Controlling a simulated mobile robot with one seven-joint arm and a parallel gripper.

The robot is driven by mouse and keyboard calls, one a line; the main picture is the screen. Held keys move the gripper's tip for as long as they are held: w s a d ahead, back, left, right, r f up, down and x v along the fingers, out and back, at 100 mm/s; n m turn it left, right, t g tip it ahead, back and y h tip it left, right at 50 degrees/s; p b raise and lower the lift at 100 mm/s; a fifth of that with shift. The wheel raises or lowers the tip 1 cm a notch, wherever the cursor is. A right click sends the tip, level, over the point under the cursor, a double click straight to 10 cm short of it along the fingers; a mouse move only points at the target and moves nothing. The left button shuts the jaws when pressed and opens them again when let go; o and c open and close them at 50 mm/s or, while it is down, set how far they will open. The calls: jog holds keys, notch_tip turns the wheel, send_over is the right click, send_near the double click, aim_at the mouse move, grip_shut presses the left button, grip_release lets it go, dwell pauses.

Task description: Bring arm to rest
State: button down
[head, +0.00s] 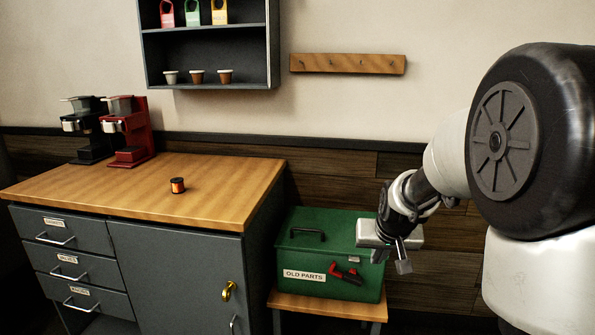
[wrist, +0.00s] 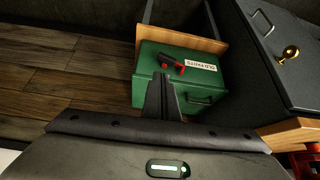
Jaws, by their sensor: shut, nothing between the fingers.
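My gripper (head: 402,256) is in the right half of the head view, in front of the right end of the green box. Its fingers are shut with nothing between them. In the wrist view my gripper (wrist: 163,84) points toward the green box and overlaps its near side. My arm reaches in from the right of the head view. The gripper appears clear of the box, though the exact gap cannot be told.
The green box (head: 305,254), labelled OLD PARTS, has a red and black item (head: 347,275) on its front and sits on a small wooden stand (head: 318,302). Left is a cabinet (head: 175,268) with two brewers (head: 130,132) and a small spool-like item (head: 177,185). A shelf (head: 211,88) hangs above.

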jog(key=s+a+r+n, duration=0.1)
jog(key=s+a+r, duration=0.15)
jog(key=s, duration=0.75)
jog(key=s+a+r, duration=0.1)
jog(key=s+r, duration=0.3)
jog(key=s, duration=0.5)
jog(key=s+a+r+n, duration=0.1)
jog(key=s+a+r, duration=0.15)
jog(key=s, duration=0.75)
notch_tip(320, 180, up, 28)
jog(key=p, duration=2.8)
jog(key=shift+g+y, duration=0.3)
jog(key=shift+g, duration=0.1)
jog(key=shift+d+r, duration=0.1)
